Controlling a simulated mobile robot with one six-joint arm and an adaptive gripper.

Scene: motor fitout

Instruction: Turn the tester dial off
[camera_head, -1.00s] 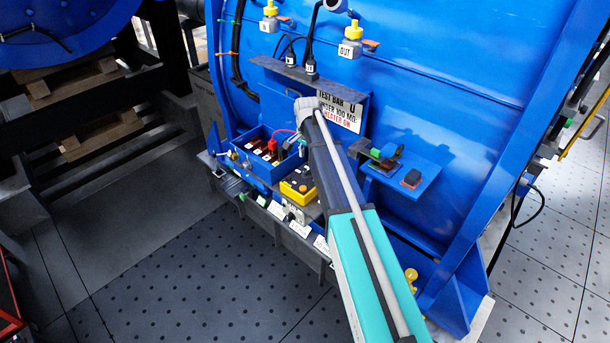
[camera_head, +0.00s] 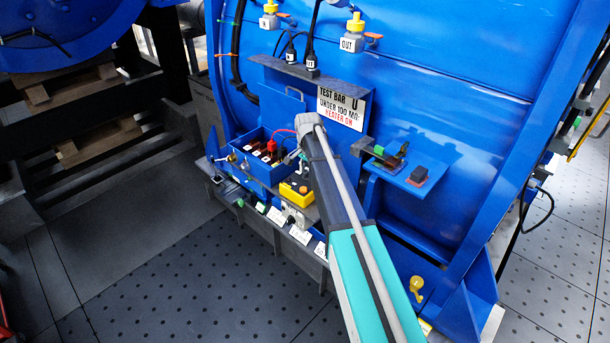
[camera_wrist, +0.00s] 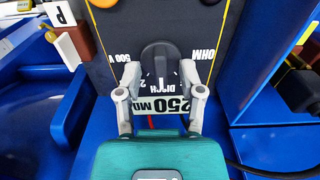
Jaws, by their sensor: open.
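The tester's dial (camera_wrist: 160,62) is a black round knob with a pale pointer line, on a dark panel (camera_wrist: 115,30) in the wrist view. Printing around it reads "500 V", "OHM", "DISCH" and "250 MΩ". My gripper (camera_wrist: 160,76) is open, with one grey finger on each side of the dial's lower part. I cannot tell whether the fingers touch it. In the head view my wrist reaches toward the blue machine's shelf, and my fingers and the dial are hidden or too small to tell.
A blue open box (camera_head: 262,172) with red and dark parts stands beside a yellow-topped unit (camera_head: 296,192). A sign (camera_head: 340,108) is above my wrist. A blue shelf (camera_head: 405,192) with a green-and-black part juts out at right. A black cable (camera_wrist: 270,172) runs low right in the wrist view.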

